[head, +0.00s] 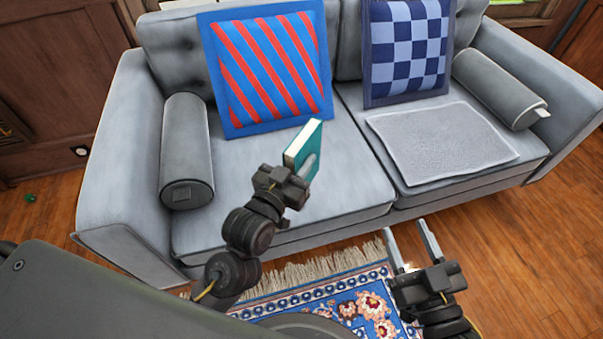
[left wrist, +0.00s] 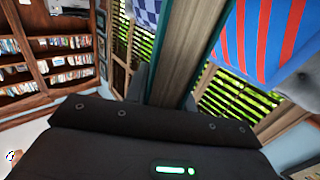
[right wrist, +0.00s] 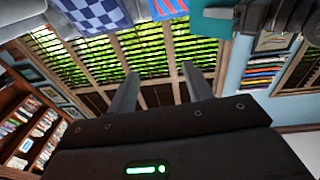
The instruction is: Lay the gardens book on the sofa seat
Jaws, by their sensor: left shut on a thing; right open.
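The teal book (head: 303,147) with pale page edges is held upright in my left gripper (head: 308,166) in the head view, in front of the grey sofa's left seat cushion (head: 240,180). I cannot read its title or tell its exact height above the seat. Part of the teal book (right wrist: 213,20) shows at the top of the right wrist view. In the left wrist view my left gripper's fingers (left wrist: 165,90) are partly hidden. My right gripper (head: 405,228) is open and empty in front of the sofa's right half; its spread fingers show in the right wrist view (right wrist: 160,90).
A red-and-blue striped pillow (head: 266,70) and a blue checked pillow (head: 407,50) lean on the backrest. Grey bolsters (head: 186,150) (head: 497,88) lie at both ends. A folded grey blanket (head: 440,143) covers much of the right seat. A patterned rug (head: 340,295) lies in front.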

